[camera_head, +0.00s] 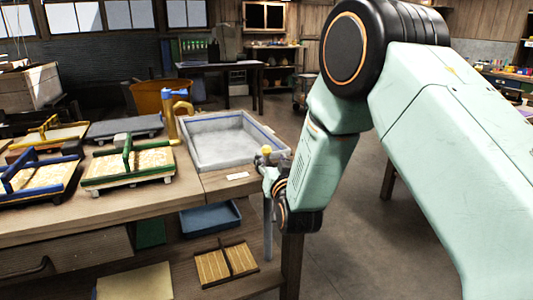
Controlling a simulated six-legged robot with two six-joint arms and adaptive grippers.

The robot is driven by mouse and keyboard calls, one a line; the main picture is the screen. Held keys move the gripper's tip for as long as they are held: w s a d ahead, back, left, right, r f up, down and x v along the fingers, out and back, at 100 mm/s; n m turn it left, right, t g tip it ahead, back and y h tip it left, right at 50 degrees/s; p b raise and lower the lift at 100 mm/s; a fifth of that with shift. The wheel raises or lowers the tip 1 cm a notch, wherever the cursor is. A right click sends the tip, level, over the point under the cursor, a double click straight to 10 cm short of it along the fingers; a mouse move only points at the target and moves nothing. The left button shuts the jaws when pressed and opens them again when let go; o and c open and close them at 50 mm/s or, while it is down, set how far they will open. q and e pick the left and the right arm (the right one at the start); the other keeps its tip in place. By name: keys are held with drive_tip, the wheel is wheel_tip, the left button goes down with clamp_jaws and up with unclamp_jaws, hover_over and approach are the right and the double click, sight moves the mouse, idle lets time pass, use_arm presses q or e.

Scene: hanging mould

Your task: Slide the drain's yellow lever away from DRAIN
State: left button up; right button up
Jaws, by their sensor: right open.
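The drain's yellow lever shows as a small round yellow knob (266,150) at the right front corner of the grey basin (215,145). A small white label (237,176) lies on the bench just left of it; its writing is too small to read. A grey drain pipe (268,235) runs down below the bench edge. My right gripper (267,171) is open, right below and beside the yellow knob at the bench's right edge. I cannot tell whether its fingers touch the lever. The lever's lower part is hidden by the gripper. My left gripper is out of view.
Wooden moulds with green (128,165) and blue (35,178) frames stand on the bench at left. A brass tap with a blue handle (171,112) stands behind the basin's left side. A blue tray (210,217) sits on the shelf below. Floor right of the bench is clear.

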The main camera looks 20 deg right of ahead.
sight(268, 153)
drive_tip(key=w, duration=0.2)
drive_tip(key=w+b, duration=0.1)
drive_tip(key=w, duration=0.1)
drive_tip(key=w+d, duration=0.1)
drive_tip(key=shift+w+f+b, duration=0.2)
drive_tip(key=shift+w+b, duration=0.15)
drive_tip(key=shift+w, duration=0.05)
drive_tip(key=shift+w+d+r, duration=0.15)
drive_tip(key=shift+w, duration=0.4)
clamp_jaws()
